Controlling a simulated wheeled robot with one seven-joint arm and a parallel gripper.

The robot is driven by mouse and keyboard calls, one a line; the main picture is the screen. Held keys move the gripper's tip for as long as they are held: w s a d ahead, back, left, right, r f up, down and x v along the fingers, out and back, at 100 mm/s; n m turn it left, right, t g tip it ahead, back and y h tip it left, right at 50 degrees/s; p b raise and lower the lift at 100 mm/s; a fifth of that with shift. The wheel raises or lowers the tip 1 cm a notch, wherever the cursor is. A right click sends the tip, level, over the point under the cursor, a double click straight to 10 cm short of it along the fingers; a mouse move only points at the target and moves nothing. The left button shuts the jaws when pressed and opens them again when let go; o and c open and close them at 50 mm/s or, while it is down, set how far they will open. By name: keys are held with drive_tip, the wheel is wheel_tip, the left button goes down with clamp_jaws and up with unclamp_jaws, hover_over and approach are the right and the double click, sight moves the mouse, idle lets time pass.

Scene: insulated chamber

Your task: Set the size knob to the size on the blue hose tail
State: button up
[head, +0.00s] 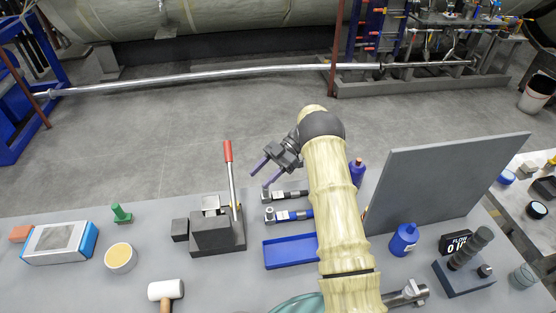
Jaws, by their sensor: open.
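My gripper (265,174) is open and empty, its two purple fingers apart, above the bench left of my arm's cream-sleeved links. The blue hose tail (298,215), a metal fitting with a blue sleeve and a white label, lies on the bench below my gripper. Its label is too small to read. A similar hose tail with a black sleeve (293,194) lies just behind it. A dark grey bench press (217,236) with a red-tipped lever (229,152) stands to their left. I cannot make out a size knob or its setting.
An empty blue tray (290,251) lies in front of the hose tails. A white mallet (165,290) and a round tub (120,257) are at left.

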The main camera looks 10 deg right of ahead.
drive_tip(key=v, duration=0.6)
drive_tip(key=shift+d, duration=0.2)
drive_tip(key=shift+w+r, duration=0.2)
drive_tip(key=shift+r, duration=0.05)
